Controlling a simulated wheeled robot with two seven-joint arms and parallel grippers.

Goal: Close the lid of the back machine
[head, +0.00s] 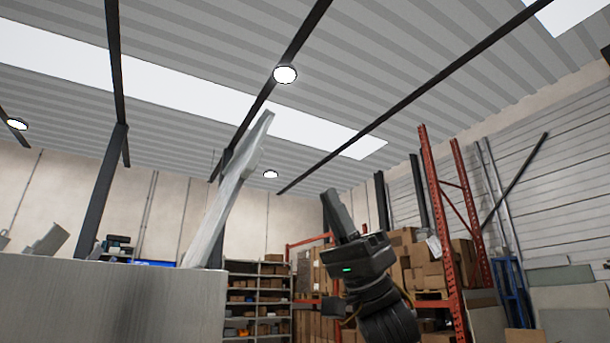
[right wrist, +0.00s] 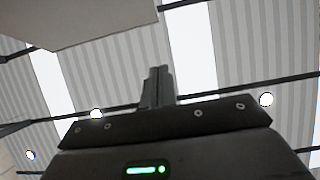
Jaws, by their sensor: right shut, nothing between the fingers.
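A light grey machine body (head: 110,300) fills the lower left of the head view. A long, thin grey lid (head: 232,185) stands raised at a steep tilt behind its right end, leaning right at the top. I cannot tell for certain which machine it belongs to. My right gripper (head: 333,195) is to the right of the lid and apart from it, with its fingers pointing up. In the right wrist view its fingers (right wrist: 158,72) are together with nothing between them. My left gripper is not in view.
A plain grey panel (right wrist: 80,18) shows at the upper left of the right wrist view. Smaller grey shapes (head: 47,240) show at the far left. Shelves (head: 258,290) and an orange rack (head: 445,220) with boxes stand in the background. Space above my right gripper looks clear.

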